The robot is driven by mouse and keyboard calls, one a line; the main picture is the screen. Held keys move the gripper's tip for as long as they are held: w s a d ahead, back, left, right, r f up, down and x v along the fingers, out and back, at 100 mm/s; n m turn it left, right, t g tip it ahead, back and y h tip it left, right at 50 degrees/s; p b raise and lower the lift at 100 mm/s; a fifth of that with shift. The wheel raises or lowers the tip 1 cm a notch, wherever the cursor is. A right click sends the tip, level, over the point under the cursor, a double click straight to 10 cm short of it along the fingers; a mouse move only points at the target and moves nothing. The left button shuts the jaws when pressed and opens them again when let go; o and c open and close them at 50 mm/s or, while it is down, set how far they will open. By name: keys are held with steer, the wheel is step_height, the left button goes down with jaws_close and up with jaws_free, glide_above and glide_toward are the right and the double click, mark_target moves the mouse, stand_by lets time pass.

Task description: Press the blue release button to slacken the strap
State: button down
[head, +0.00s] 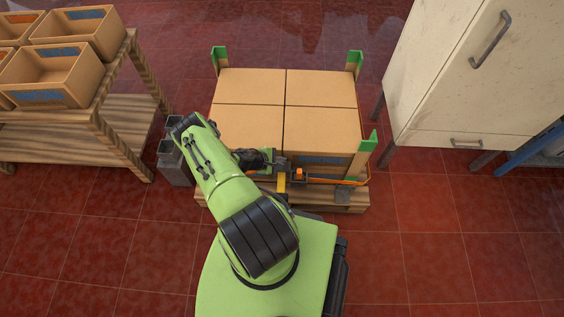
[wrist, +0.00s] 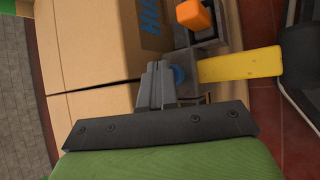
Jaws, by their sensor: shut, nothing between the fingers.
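The blue release button (wrist: 179,76) shows in the wrist view, partly covered by my fingers. My gripper (wrist: 157,70) is shut and empty, with its fingertips right at the button's left side; I cannot tell whether they touch it. The button is on a grey buckle (wrist: 208,47) with a yellow lever (wrist: 240,64) and an orange knob (wrist: 193,16). In the head view the yellow lever (head: 282,183) and orange knob (head: 300,174) sit at the front of the load. The orange strap (head: 336,182) runs right from there. My arm hides the button and the strap's left part.
Cardboard boxes (head: 325,88) stand on a wooden pallet (head: 350,202) with green corner guards (head: 355,64). A wooden shelf (head: 82,116) with bins is at left, grey containers (head: 176,166) beside the pallet. A pale cabinet (head: 460,70) stands at right. Red tiled floor is clear at front right.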

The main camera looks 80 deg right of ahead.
steer(key=shift+r, duration=0.55)
steer(key=shift+r+p, duration=2.15)
steer(key=shift+r, duration=0.4)
